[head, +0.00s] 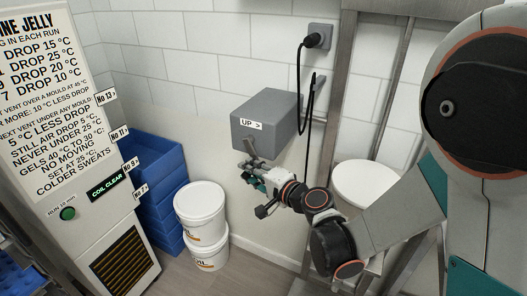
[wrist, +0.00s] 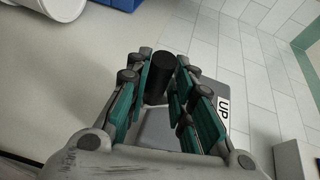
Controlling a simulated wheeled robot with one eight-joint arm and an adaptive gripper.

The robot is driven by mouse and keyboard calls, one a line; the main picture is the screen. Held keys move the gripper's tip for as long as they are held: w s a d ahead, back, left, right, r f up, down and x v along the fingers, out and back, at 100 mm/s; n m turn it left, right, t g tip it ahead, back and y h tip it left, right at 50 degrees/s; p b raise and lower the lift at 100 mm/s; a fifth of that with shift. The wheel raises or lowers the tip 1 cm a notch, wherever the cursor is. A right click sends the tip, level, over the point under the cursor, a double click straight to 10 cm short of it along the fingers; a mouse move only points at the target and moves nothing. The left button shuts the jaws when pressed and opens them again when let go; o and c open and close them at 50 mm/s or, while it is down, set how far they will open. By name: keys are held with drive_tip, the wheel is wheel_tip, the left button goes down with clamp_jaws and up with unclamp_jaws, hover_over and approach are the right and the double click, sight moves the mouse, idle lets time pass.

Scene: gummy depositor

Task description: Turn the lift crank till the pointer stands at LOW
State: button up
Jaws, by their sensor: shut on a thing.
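The lift crank's grey box (head: 267,122) is on the wall side in the head view, with a label "UP >" (head: 251,124) on its front. A grey crank arm (head: 250,148) hangs below the label. In the wrist view the black crank handle (wrist: 158,76) stands between the two teal-padded fingers of my gripper (wrist: 163,80). My gripper (head: 252,174) is shut on this handle, just below the box in the head view. The handle is hidden by the fingers in the head view. I cannot make out a pointer or a LOW mark in either view.
White tubs (head: 200,207) are stacked on the floor left of my gripper, beside blue crates (head: 150,180). A sign-covered cabinet (head: 60,110) stands at the left. A black cable hangs from a wall socket (head: 318,38). A metal frame (head: 343,80) stands at the right.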

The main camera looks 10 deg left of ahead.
drive_tip(key=shift+o, duration=0.7)
drive_tip(key=shift+s+d+r+p, duration=0.1)
drive_tip(key=shift+d+r+p, duration=0.3)
drive_tip(key=shift+d+r, duration=0.65)
drive_tip(key=shift+a+f, duration=0.1)
drive_tip(key=shift+c, duration=0.4)
drive_tip(key=shift+s+d+r+p, duration=0.15)
drive_tip(key=shift+r+p, duration=0.15)
drive_tip(key=shift+r, duration=0.15)
drive_tip(key=shift+s+d+r+p, duration=0.1)
drive_tip(key=shift+s+r+p, duration=0.05)
drive_tip(key=shift+r+p, duration=0.3)
drive_tip(key=shift+s+d+r+p, duration=0.15)
drive_tip(key=shift+r+p, duration=0.05)
drive_tip(key=shift+r, duration=0.3)
drive_tip(key=shift+c, duration=0.7)
drive_tip(key=shift+f, duration=0.1)
drive_tip(key=shift+s, duration=0.1)
drive_tip(key=shift+r+p, duration=1.1)
drive_tip(key=shift+r, duration=0.6)
